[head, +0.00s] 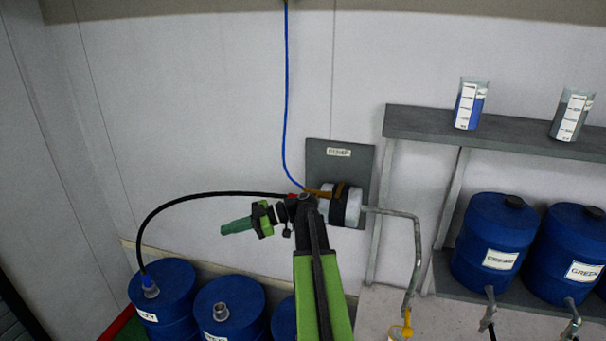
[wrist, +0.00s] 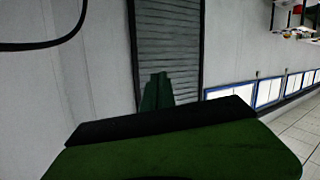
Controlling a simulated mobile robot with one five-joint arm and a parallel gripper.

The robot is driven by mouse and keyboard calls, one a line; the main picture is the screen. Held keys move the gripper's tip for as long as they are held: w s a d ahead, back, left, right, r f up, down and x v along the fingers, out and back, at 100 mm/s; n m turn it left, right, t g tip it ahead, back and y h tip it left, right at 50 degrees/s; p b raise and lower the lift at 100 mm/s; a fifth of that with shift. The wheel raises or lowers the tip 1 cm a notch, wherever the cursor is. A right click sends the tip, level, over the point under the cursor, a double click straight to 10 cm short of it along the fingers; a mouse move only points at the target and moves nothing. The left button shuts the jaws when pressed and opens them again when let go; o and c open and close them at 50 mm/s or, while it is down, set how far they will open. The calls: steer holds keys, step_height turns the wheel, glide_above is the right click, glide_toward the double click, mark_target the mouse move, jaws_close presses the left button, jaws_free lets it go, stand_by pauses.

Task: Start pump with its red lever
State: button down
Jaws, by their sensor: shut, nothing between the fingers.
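The pump (head: 351,205) is a white cylinder with a dark band, mounted on a grey wall plate (head: 325,160) with a small label. A small red spot beside the pump, just above my arm, may be part of the red lever; my arm hides most of that area. My gripper (head: 224,229) is green, shut and empty. It points left, away from the pump, and touches nothing. In the wrist view its shut fingers (wrist: 157,92) show in front of a grey slatted panel; neither pump nor lever is seen there.
A black hose (head: 190,195) arcs from the pump area to a blue drum (head: 163,290) at lower left. A blue line hangs above. A pipe (head: 415,240) bends down to a yellow-handled tap. A shelf (head: 480,128) with beakers and blue drums stands right.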

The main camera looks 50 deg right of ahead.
steer(key=s+d+r+m+t+h+p, duration=0.2)
steer(key=s+d+r, duration=0.3)
steer(key=d, duration=0.4)
steer(key=s+d+r+m+t+h+p, duration=0.1)
steer(key=s+d+r+m+t+p, duration=0.15)
steer(key=s+d, duration=0.55)
steer(key=s+d+r+m+t+h+p, duration=0.15)
steer(key=s+d+r, duration=0.35)
steer(key=d, duration=0.5)
steer(key=shift+h, duration=0.35)
steer(key=w+a+f+b, duration=0.1)
steer(key=w+f, duration=0.1)
steer(key=w, duration=0.1)
steer(key=w+a+f+b, duration=0.1)
steer(key=w+f+b, duration=0.1)
steer(key=w, duration=0.1)
steer(key=w+a+f+b, duration=0.1)
steer(key=w+f+b, duration=0.1)
steer(key=w+f, duration=0.1)
steer(key=shift+w+a, duration=0.1)
steer(key=shift+w, duration=0.05)
steer(key=shift+r, duration=0.1)
steer(key=shift+w+f+b, duration=0.15)
steer(key=shift+f+b, duration=0.5)
steer(key=shift+f, duration=0.05)
steer(key=shift+a+r+n, duration=0.1)
steer(key=shift+a+n, duration=0.05)
steer(key=shift+n, duration=0.15)
